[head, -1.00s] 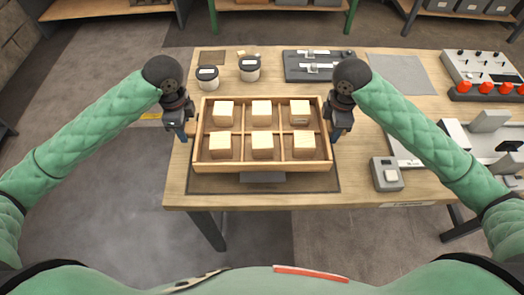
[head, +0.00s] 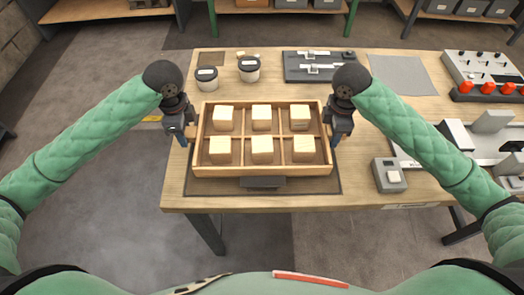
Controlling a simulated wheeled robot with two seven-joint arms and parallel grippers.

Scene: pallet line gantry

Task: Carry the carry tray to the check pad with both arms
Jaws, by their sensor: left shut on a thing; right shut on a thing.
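The wooden carry tray (head: 265,171) is in the middle of the head view, over a dark pad (head: 325,186) near the table's front edge. Its compartments hold several pale wooden blocks (head: 262,149). My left gripper (head: 189,134) is shut on the tray's left side and my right gripper (head: 332,130) is shut on its right side. The tray looks level. I cannot tell whether it touches the dark pad or hangs just above it. A grey plate (head: 262,183) shows below its front wall. No readable label shows which surface is the check pad.
Two lidded cups (head: 207,79) (head: 249,69) and a dark fixture (head: 318,67) stand behind the tray. A grey sheet (head: 402,75) lies bare at back right. A grey button box (head: 388,176) stands right of the tray; a control panel (head: 480,70) is further right.

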